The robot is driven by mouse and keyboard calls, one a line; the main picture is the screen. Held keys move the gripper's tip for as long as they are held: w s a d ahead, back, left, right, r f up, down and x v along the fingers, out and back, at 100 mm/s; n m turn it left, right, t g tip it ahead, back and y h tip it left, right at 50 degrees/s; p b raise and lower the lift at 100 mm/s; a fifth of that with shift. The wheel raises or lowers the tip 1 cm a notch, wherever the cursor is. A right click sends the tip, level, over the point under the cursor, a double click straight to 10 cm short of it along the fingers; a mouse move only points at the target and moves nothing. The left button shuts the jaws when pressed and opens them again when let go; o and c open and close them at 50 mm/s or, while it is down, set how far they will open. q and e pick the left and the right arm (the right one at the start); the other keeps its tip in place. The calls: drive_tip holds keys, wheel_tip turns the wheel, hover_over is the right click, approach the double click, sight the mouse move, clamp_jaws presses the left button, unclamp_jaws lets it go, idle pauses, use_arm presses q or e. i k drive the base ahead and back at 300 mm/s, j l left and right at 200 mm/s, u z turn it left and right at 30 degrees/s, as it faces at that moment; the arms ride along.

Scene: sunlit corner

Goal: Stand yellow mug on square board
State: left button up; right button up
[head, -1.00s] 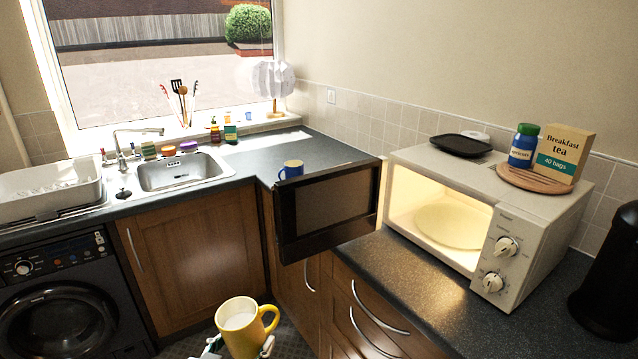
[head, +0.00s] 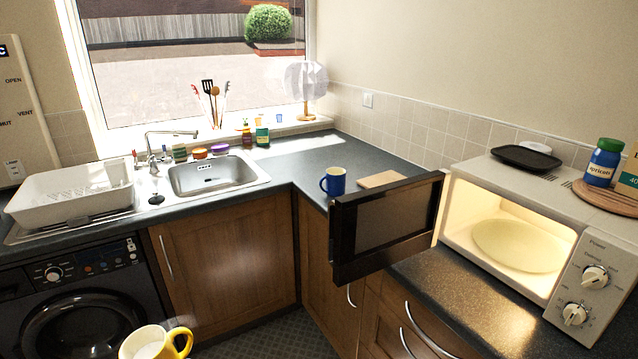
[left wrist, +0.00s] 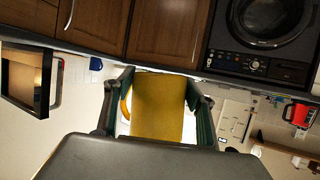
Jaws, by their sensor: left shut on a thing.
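The yellow mug (head: 150,346) is at the bottom edge of the head view, cut off below, with its pale inside facing up and its handle to the right. In the left wrist view the mug (left wrist: 160,108) fills the space between the fingers of my left gripper (left wrist: 157,98), which is shut on it. The square board (head: 377,179) is a light wooden piece lying on the counter in the corner, right of a blue mug (head: 334,182). The open microwave door hides part of its front. My right gripper is in neither current view.
The open microwave door (head: 385,228) juts over the counter's front edge before the board. The lit microwave (head: 565,205) stands right of it. The sink (head: 215,176) and white dish rack (head: 70,198) are left. The counter behind the blue mug (head: 334,182) is clear.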

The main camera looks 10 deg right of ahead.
sight(389, 179)
drive_tip(key=i+j+u, duration=0.2)
drive_tip(key=u, duration=0.2)
drive_tip(key=i+j+u, duration=0.15)
drive_tip(key=u, duration=0.25)
drive_tip(key=i+z, duration=0.3)
drive_tip(key=i+j+z, duration=0.25)
drive_tip(key=i+z, duration=0.2)
drive_tip(key=z, duration=0.3)
drive_tip(key=i+z, duration=0.15)
drive_tip(key=z, duration=0.35)
drive_tip(key=i+j+z, duration=0.15)
drive_tip(key=z, duration=0.35)
drive_tip(key=i+j+z, duration=0.15)
drive_tip(key=z, duration=0.35)
drive_tip(key=i+j+z, duration=0.1)
drive_tip(key=z, duration=0.25)
drive_tip(key=i+j+z, duration=0.1)
drive_tip(key=j+z, duration=0.4)
drive_tip(key=z, duration=0.15)
drive_tip(key=i+j, duration=0.05)
